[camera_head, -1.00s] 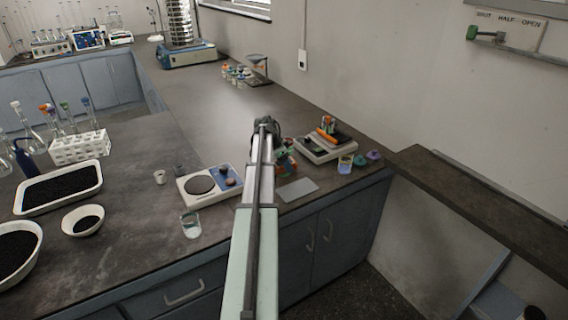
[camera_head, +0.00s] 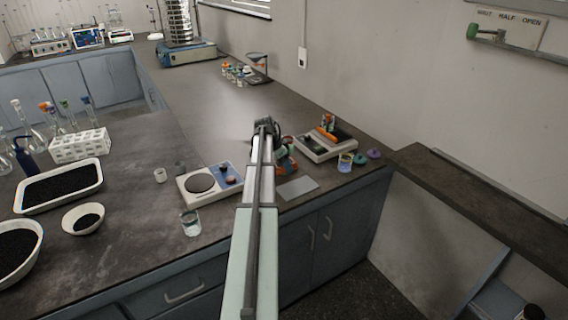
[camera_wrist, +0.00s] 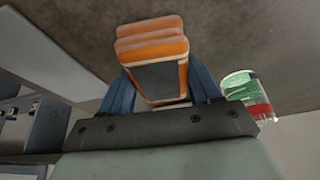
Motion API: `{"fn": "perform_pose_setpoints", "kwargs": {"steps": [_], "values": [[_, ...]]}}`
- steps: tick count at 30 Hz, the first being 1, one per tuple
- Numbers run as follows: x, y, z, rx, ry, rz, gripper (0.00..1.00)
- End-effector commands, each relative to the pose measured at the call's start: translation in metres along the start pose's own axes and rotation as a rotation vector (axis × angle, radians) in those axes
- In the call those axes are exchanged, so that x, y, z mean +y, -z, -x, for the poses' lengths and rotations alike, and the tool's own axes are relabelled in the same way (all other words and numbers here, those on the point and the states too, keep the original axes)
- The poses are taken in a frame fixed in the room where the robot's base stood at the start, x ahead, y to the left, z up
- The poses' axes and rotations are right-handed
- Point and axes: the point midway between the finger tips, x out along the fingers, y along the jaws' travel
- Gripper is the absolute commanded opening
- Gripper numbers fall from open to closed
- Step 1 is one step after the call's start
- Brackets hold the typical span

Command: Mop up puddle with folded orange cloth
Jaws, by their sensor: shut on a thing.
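The folded orange cloth (camera_wrist: 152,48) is between the blue fingers of my gripper (camera_wrist: 162,85) in the wrist view. It shows as stacked orange layers with a dark grey face toward the camera. My gripper is shut on it, close over the dark bench top. In the head view my arm hides most of the gripper (camera_head: 280,155), and only a bit of orange shows beside it. I cannot make out a clear puddle in either view.
A glass with green and red marks (camera_wrist: 246,92) stands close right of the gripper in the wrist view. A hotplate (camera_head: 207,186) is left of my arm, a device with an orange top (camera_head: 325,146) right. A grey plate (camera_head: 297,187) lies near the front edge.

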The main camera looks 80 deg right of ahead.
Motion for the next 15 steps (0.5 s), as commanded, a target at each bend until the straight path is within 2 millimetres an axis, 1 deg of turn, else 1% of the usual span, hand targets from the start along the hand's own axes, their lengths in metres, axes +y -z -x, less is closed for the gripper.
{"fn": "perform_pose_setpoints", "kwargs": {"steps": [5, 12, 15], "values": [[-0.001, 0.004, -0.001, 0.000, 0.000, -0.001, 0.33], [-0.002, 0.015, -0.004, 0.000, 0.000, 0.000, 0.33], [-0.002, 0.017, -0.005, 0.000, 0.001, 0.001, 0.33]]}}
